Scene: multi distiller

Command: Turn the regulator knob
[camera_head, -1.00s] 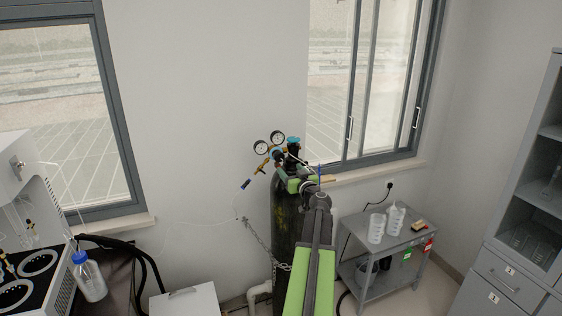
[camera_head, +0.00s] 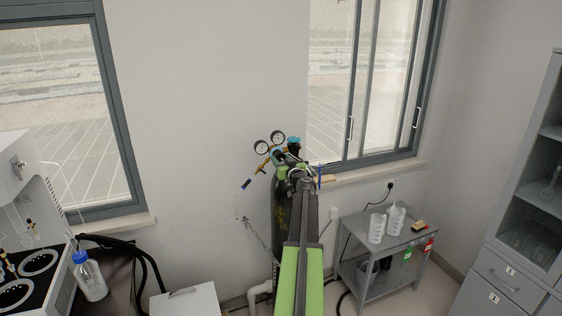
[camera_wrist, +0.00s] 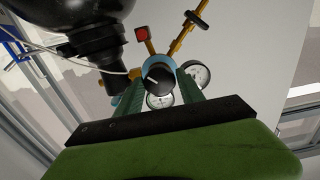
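The gas regulator (camera_head: 278,155) sits on top of the dark gas cylinder (camera_head: 279,205), with two round white gauges. In the wrist view, its round black knob (camera_wrist: 158,82) with a white mark and a blue surround lies between the two green fingers of my gripper (camera_wrist: 158,76). The fingers are apart, one on each side of the knob; I cannot tell whether they touch it. Two gauges (camera_wrist: 196,75) show beside and below the knob. In the head view my arm hides part of the cylinder, and the fingers are hard to make out.
The cylinder stands against the wall, held by a chain (camera_head: 258,238). A grey cart (camera_head: 352,262) with white containers stands to the right. A drawer cabinet (camera_head: 500,280) is farther right. A bench with a blue-capped bottle (camera_head: 90,278) is at the left.

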